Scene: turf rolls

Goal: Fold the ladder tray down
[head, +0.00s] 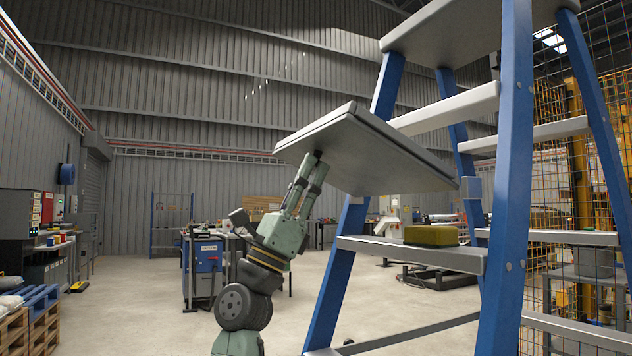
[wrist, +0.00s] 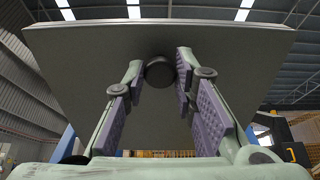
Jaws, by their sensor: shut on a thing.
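The ladder tray (head: 375,150) is a grey flat panel on the blue stepladder (head: 513,170). It is tilted, its left end raised and its right end lower, near the ladder's rails. My gripper (head: 312,168) is below the raised left part of the tray, reaching up to its underside. In the wrist view the underside of the tray (wrist: 90,75) fills the upper middle. A dark round knob (wrist: 160,72) on it sits between the fingertips of my gripper (wrist: 158,75), which is shut on the knob.
A yellow-green sponge-like block (head: 431,236) lies on a ladder step (head: 410,252). A blue tool cart (head: 205,268) stands behind my arm, and wooden pallets (head: 30,325) are at the far left. Yellow mesh fencing (head: 570,150) is behind the ladder. The floor left of the ladder is open.

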